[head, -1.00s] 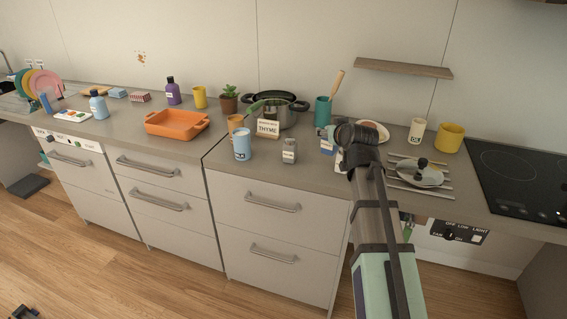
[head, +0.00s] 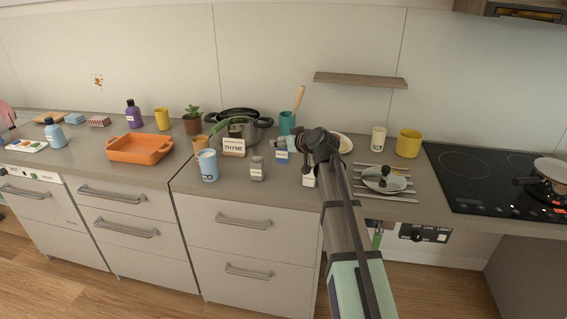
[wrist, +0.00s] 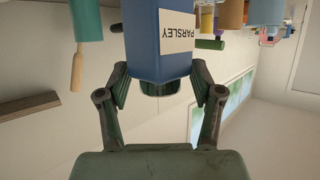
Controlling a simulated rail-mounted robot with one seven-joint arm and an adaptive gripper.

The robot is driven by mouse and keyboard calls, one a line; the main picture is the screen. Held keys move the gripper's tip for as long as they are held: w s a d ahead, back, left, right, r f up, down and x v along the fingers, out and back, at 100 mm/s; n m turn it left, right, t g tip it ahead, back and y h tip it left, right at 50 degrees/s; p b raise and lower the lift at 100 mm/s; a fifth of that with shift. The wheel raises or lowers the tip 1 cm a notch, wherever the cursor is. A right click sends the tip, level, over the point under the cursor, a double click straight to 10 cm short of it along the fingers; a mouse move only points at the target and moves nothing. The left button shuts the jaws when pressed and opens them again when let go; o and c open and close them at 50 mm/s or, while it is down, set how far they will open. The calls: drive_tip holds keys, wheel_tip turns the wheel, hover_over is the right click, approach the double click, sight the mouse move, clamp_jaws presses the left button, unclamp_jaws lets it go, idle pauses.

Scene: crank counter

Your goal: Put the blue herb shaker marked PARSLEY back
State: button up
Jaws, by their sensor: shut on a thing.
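The blue herb shaker (wrist: 146,50) fills the upper middle of the wrist view, which is upside down. Its white label reads PARSLEY. My gripper (wrist: 162,88) is shut on it, with one finger on each side. In the head view the blue shaker (head: 282,156) shows at the left of my gripper (head: 300,145), over the counter. I cannot tell whether its base touches the counter. A cream label marked THYME (head: 233,147) stands in front of the dark pot (head: 250,125).
A light blue cup (head: 208,165) and a grey shaker (head: 257,170) stand near the front edge. A teal utensil holder (head: 287,122) stands behind my gripper. A white plate lies behind my wrist, partly hidden.

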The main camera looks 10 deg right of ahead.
sight(286, 163)
drive_tip(key=shift+f+p, duration=0.5)
drive_tip(key=shift+f, duration=4)
drive_tip(key=shift+f, duration=0.15)
drive_tip(key=o, duration=1.2)
drive_tip(key=shift+r, duration=0.25)
drive_tip(key=b+v, duration=0.2)
drive_tip(key=v, duration=1)
drive_tip(key=shift+f, duration=0.1)
